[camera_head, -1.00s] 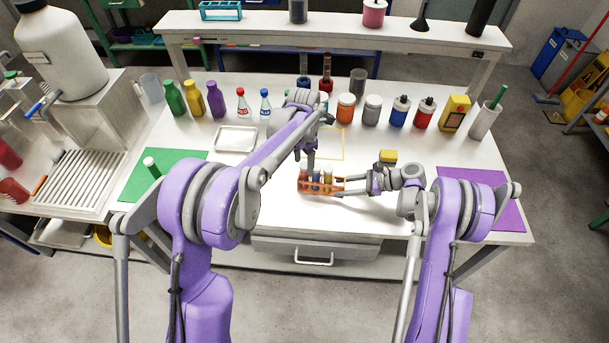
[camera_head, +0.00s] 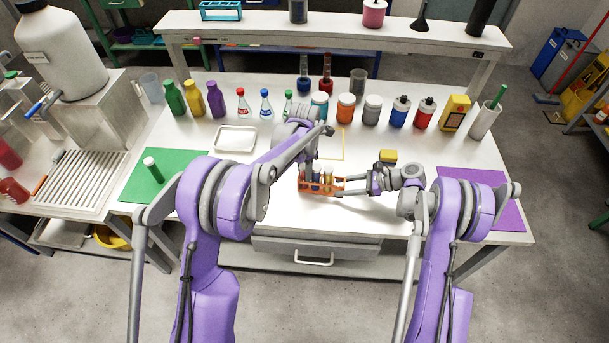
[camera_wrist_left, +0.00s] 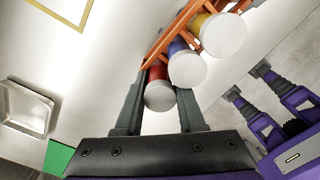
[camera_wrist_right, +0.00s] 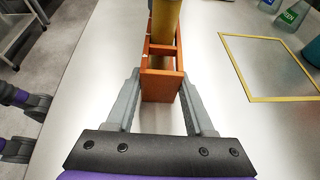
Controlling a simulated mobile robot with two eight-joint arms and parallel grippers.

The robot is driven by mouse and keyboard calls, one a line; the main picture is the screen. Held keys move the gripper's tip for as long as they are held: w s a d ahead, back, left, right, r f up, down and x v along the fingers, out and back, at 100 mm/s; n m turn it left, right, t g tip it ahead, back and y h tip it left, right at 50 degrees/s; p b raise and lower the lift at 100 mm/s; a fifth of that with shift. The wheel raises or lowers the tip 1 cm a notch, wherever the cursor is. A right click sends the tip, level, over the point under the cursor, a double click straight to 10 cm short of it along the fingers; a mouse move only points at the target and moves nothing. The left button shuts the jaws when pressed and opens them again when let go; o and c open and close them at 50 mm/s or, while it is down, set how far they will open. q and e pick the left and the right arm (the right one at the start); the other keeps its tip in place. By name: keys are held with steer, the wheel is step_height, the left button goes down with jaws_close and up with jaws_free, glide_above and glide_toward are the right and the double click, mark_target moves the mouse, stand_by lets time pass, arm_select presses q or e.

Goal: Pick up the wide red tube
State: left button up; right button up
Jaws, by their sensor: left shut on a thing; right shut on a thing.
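The red tube (camera_wrist_left: 157,75) has a white cap and stands at one end of the orange rack (camera_head: 328,190), seen in the left wrist view. My left gripper (camera_wrist_left: 160,90) is shut on it, one finger on each side near the cap. In the head view, my left gripper (camera_head: 306,170) is over the rack's left end. A blue tube (camera_wrist_left: 178,48) and a yellow tube (camera_wrist_left: 205,22), both white-capped, stand beside it in the rack. My right gripper (camera_wrist_right: 160,88) is shut on the rack's near end wall. The red tube's lower part is hidden.
A yellow block (camera_head: 388,156) lies behind the right gripper. A yellow square outline (camera_head: 333,146) is behind the rack. A white tray (camera_head: 236,139), green mat (camera_head: 190,160) and purple mat (camera_head: 497,205) are to the sides. Several bottles line the back.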

arm_select(q)
jaws_close()
step_height(320, 180, up, 10)
arm_select(e)
steer(key=o, duration=1)
arm_select(q)
steer(key=shift+s+f, duration=0.2)
steer(key=shift+f, duration=0.25)
arm_select(e)
steer(key=shift+v, duration=2.25)
arm_select(q)
steer(key=shift+s+f+b, duration=0.15)
steer(key=shift+f+b, duration=0.15)
steer(key=shift+b, duration=0.05)
arm_select(e)
steer(key=shift+v, duration=2.25)
